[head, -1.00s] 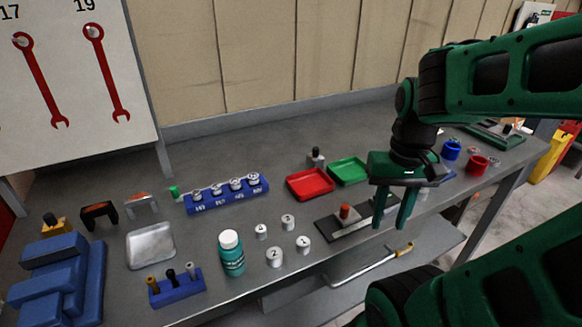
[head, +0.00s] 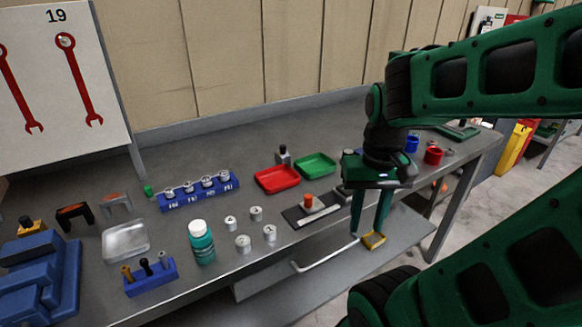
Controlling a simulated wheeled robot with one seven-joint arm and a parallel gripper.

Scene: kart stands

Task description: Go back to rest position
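My green gripper (head: 368,232) hangs in front of the workbench's front edge, fingers pointing down. The two fingers are apart with nothing seen between them, so it is open.
The bench (head: 190,245) holds a red tray (head: 277,180), a green tray (head: 315,166), a teal bottle (head: 202,246), several small metal weights, a blue holder (head: 198,196) and a blue vise (head: 35,275). Blue and red cups (head: 433,156) stand beyond my gripper. Floor shows at right.

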